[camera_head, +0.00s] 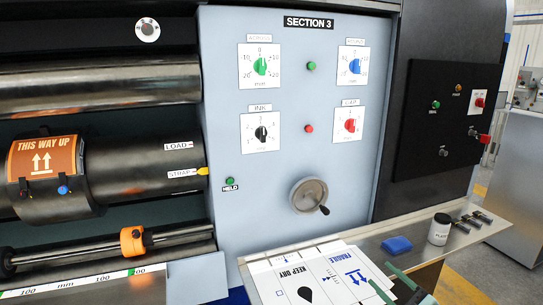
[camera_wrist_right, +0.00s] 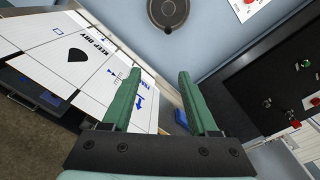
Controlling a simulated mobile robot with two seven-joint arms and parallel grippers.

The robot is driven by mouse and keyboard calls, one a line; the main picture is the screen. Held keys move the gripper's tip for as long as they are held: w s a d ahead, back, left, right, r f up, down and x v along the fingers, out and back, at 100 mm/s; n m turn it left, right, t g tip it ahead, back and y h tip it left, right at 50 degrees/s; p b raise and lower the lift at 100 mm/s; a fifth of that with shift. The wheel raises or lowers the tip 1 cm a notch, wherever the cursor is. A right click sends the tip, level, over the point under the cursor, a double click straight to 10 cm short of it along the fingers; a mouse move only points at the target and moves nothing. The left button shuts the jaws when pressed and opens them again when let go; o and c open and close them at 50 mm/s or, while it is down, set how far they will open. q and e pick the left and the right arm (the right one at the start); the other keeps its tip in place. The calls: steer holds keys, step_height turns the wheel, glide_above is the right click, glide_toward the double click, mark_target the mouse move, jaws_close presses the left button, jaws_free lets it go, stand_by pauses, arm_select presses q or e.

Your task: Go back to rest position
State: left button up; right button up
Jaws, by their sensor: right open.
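My right gripper (camera_head: 391,283) shows at the bottom right of the head view, with green fingers. In the right wrist view its two fingers (camera_wrist_right: 158,78) stand apart with nothing between them. It is over or beside the white printed sheet (camera_head: 300,270), which is marked KEEP DRY and FRAGILE and lies on the shelf in front of the machine. I cannot tell the exact gap between the fingers and the sheet. My left gripper is not in view.
The grey SECTION 3 panel (camera_head: 225,120) carries several dials and a handwheel (camera_head: 309,195). At left are rollers with an orange THIS WAY UP plate (camera_head: 66,158) and an orange slider (camera_head: 132,241). A blue cloth-like block (camera_head: 397,245) and a white jar (camera_head: 439,229) stand on the shelf.

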steer(key=s+a+f+n+g+h, duration=0.1)
steer(key=s+a+f+n+g, duration=0.1)
steer(key=s+f+n, duration=0.5)
steer(key=s+a+f+n+g+h, duration=0.1)
steer(key=s+a+f+n+g, duration=0.2)
steer(key=f, duration=0.6)
steer(key=s+a+f+n+g, duration=0.1)
steer(key=s+a+f+n, duration=0.2)
steer(key=s+n, duration=0.5)
steer(key=s+a+f+n+g+h+p, duration=0.1)
steer(key=s+f+n, duration=0.3)
steer(key=s+n, duration=0.4)
steer(key=s+a, duration=0.1)
steer(key=s, duration=0.3)
steer(key=shift+s+a+h, duration=0.3)
steer(key=shift+s+a, duration=0.05)
steer(key=shift+a, duration=0.05)
